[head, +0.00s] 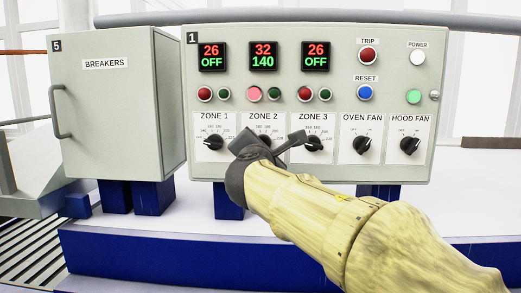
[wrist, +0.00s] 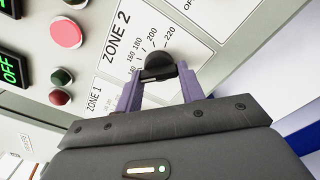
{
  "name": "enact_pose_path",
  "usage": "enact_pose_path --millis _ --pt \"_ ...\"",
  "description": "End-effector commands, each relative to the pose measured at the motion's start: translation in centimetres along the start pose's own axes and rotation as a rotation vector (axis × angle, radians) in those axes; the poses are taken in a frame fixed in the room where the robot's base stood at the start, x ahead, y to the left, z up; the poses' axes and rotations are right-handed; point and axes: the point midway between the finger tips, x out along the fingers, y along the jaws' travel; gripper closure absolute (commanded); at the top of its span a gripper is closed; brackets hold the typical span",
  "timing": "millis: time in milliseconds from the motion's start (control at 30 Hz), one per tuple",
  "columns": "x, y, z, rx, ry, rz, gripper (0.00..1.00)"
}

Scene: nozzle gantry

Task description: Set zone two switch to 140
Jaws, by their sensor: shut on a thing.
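The zone two switch (wrist: 160,66) is a black rotary knob under the ZONE 2 label (head: 263,116). In the wrist view my gripper (wrist: 158,78) has its purple fingers on either side of the knob, shut on it. In the head view my gripper (head: 267,143) covers most of this knob. The zone two display (head: 263,56) reads 32 in red above 140 in green. Part of the dial scale shows in the wrist view, with 140 to 220 around the knob; the knob's pointer is hard to make out.
Zone 1 knob (head: 213,143) and zone 3 knob (head: 312,143) sit close on either side; their displays read OFF. The oven fan knob (head: 365,145) and hood fan knob (head: 410,146) are further right. The breakers box (head: 112,120) stands left. Zone two's red lamp (head: 255,94) looks lit.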

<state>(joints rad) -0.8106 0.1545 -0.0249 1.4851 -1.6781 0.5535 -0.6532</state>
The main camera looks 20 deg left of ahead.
Motion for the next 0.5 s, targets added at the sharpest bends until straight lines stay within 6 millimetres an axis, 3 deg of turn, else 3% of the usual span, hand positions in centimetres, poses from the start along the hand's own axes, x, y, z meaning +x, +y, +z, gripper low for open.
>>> enact_pose_path --millis 67,100,167,500 --pt "-0.01 0.01 -0.01 0.0 0.0 0.0 0.84" --pt "-0.01 0.01 -0.01 -0.001 0.0 0.0 0.53" --pt "-0.01 0.01 -0.01 -0.001 0.0 0.0 0.42" --pt "-0.16 -0.01 -0.02 -0.001 0.0 0.001 0.39"
